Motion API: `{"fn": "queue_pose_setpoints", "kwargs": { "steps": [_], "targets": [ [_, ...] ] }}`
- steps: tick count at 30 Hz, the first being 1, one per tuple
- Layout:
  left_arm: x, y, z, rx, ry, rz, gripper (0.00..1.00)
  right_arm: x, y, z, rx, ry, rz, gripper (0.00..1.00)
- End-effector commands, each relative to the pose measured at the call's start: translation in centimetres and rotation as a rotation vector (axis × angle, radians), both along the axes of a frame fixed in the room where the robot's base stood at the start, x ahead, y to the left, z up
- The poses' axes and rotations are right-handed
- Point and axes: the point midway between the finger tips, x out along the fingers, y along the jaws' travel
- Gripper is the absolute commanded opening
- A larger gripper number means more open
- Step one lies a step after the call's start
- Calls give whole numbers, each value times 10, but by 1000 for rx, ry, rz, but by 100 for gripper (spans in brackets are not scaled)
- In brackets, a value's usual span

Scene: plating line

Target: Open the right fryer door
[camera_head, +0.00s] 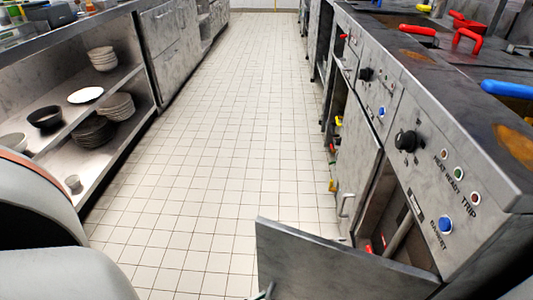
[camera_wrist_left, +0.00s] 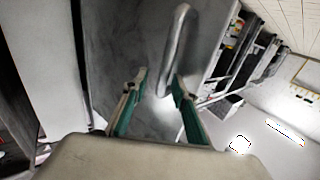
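The right fryer door (camera_head: 335,262) is swung wide open, standing out from the fryer cabinet into the aisle at the bottom of the head view. The neighbouring fryer door (camera_head: 357,165) carries a bar handle (camera_head: 345,205) and looks shut or nearly so. In the left wrist view my left gripper (camera_wrist_left: 156,92) is open, its green-padded fingers apart. A grey bar handle (camera_wrist_left: 175,45) on a dark panel (camera_wrist_left: 118,40) lies just beyond the fingertips, not clasped. I cannot tell for certain which door that panel is. My right gripper is out of view.
Behind the open door the cabinet interior shows a pipe and a red part (camera_head: 377,246). Above it is a control panel with a black knob (camera_head: 407,141) and a blue button (camera_head: 445,225). Shelves with bowls (camera_head: 92,132) stand left. The tiled aisle (camera_head: 205,130) is clear.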

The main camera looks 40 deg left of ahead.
Motion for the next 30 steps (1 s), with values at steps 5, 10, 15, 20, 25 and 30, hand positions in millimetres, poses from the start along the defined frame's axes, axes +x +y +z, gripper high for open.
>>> {"fn": "queue_pose_setpoints", "kwargs": {
  "steps": [5, 10, 15, 20, 25, 30],
  "targets": [
    [-37, 9, -1, 1, 5, 0, 28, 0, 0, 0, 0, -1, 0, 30],
    [-69, 16, -1, 1, 5, 1, 28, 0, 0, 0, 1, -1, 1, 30],
    [-90, 21, -1, 2, 3, 1, 28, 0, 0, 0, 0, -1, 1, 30],
    [-99, 23, 0, 1, 2, 2, 28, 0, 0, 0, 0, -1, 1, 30],
    [-99, 23, 0, 1, 1, 2, 28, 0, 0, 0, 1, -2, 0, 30],
    [-99, 23, 0, 1, 1, 2, 7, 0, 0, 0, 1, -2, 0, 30]
  ]
}}
